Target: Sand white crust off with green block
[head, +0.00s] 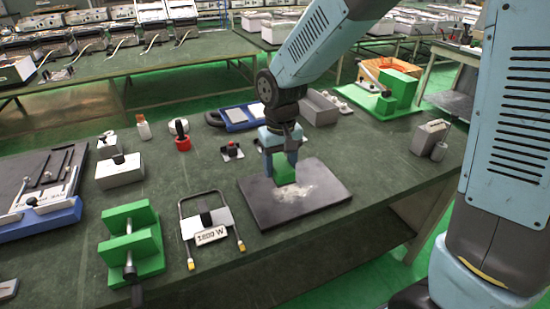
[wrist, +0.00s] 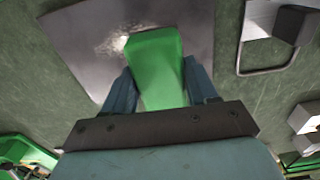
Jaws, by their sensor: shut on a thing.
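My gripper (head: 281,160) is shut on the green block (head: 284,174) and holds it over the far part of the dark plate (head: 257,210). White crust (head: 293,194) lies on the middle of the plate, just in front of the block. In the wrist view, the green block (wrist: 153,62) sits between my gripper's two blue fingers (wrist: 160,85). White crust (wrist: 112,44) shows beside the block's end on the grey plate (wrist: 72,32). Part of the crust may be hidden by the block. I cannot tell whether the block touches the plate.
Left of the plate stand a metal heating element marked 1800 W (head: 211,236) and a green vise (head: 133,244). Behind are a red-based knob (head: 182,142), a blue-framed tool (head: 238,117) and a grey block (head: 320,108).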

